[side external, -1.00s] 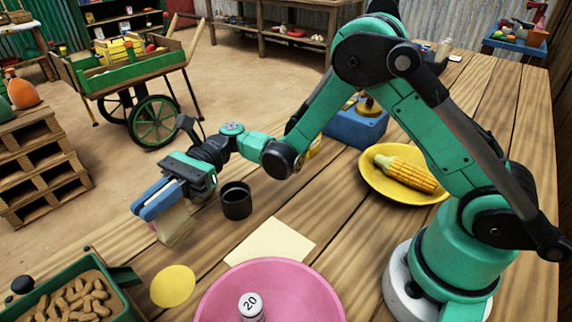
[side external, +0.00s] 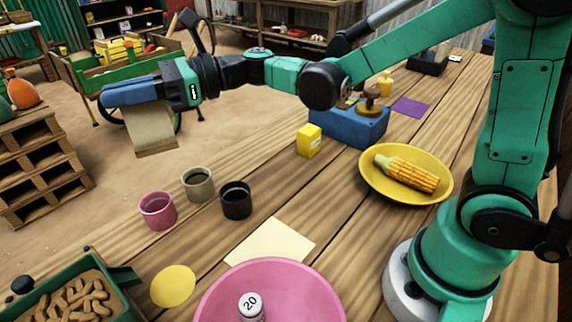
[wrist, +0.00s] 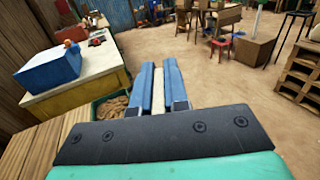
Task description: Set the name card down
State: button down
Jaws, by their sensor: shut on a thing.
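The name card (side external: 150,135) is a tan folded piece. It hangs below my gripper (side external: 125,94), high over the far-left edge of the table in the side view. My gripper is shut on its upper part; the blue fingers hide that part. In the wrist view the card shows as a pale strip (wrist: 159,90) between the two blue fingers of my gripper (wrist: 158,68). The card is clear of the wooden table (side external: 330,210) and touches nothing else that I can see.
Pink (side external: 157,212), olive (side external: 198,185) and black (side external: 236,203) cups stand below and right of the card. A cream sheet (side external: 270,242), yellow disc (side external: 173,286), pink bowl (side external: 215,300) and peanut tray (side external: 112,285) lie nearer. A yellow box (side external: 309,142) stands before the blue scale (side external: 345,128).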

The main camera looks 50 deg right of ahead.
jog(key=d+f+m+t+h, duration=0.3)
jog(key=d+m+t+h, duration=0.9)
jog(key=d+h, duration=0.5)
jog(key=w+d+r+m+g+h, duration=0.4)
jog(key=w+d+m+g+h, duration=0.3)
jog(key=m+h, duration=0.5)
jog(key=s+f+m+g+h, duration=0.1)
jog(key=f+g, duration=0.1)
jog(key=f, duration=0.4)
jog(key=s+a+f+m+g+h, duration=0.1)
jog(key=f, duration=0.5)
jog(key=s+a+f+g+h, duration=0.1)
jog(key=f+g+h, duration=0.1)
jog(key=f, duration=0.4)
jog(key=shift+f+m+g, duration=0.3)
jog(key=shift+m, duration=0.1)
jog(key=shift+f, duration=0.2)
jog(key=shift+w+f, duration=0.1)
jog(key=shift+f, duration=0.25)
